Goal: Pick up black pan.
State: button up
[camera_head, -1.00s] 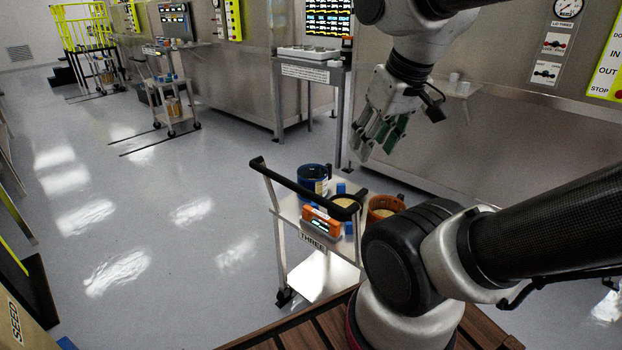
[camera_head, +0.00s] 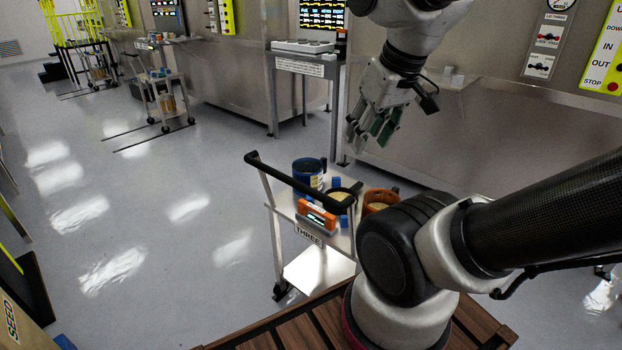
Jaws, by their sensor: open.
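A black pan (camera_head: 342,193) with pale yellow contents sits on the top shelf of a small metal cart (camera_head: 287,208) labelled THREE. It stands between a blue pot (camera_head: 307,172) and an orange pot (camera_head: 377,199). My gripper (camera_head: 369,138) is open and empty, pointing down. In the picture it is above and slightly right of the pan, clearly apart from it.
Small blue blocks (camera_head: 336,182) stand among the pots. The cart's black handle (camera_head: 290,181) rises on its left side. A metal-walled vessel (camera_head: 430,140) stands behind my gripper, and a side table (camera_head: 299,66) stands at the back.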

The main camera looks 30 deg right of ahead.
aim_at(340, 193)
jog(key=i+l, duration=0.1)
jog(key=l, duration=0.25)
jog(key=i+l, duration=0.1)
jog(key=l, duration=0.25)
jog(key=i+l, duration=0.1)
jog(key=l, duration=0.25)
jog(key=i+l+z, duration=0.1)
jog(key=l, duration=0.25)
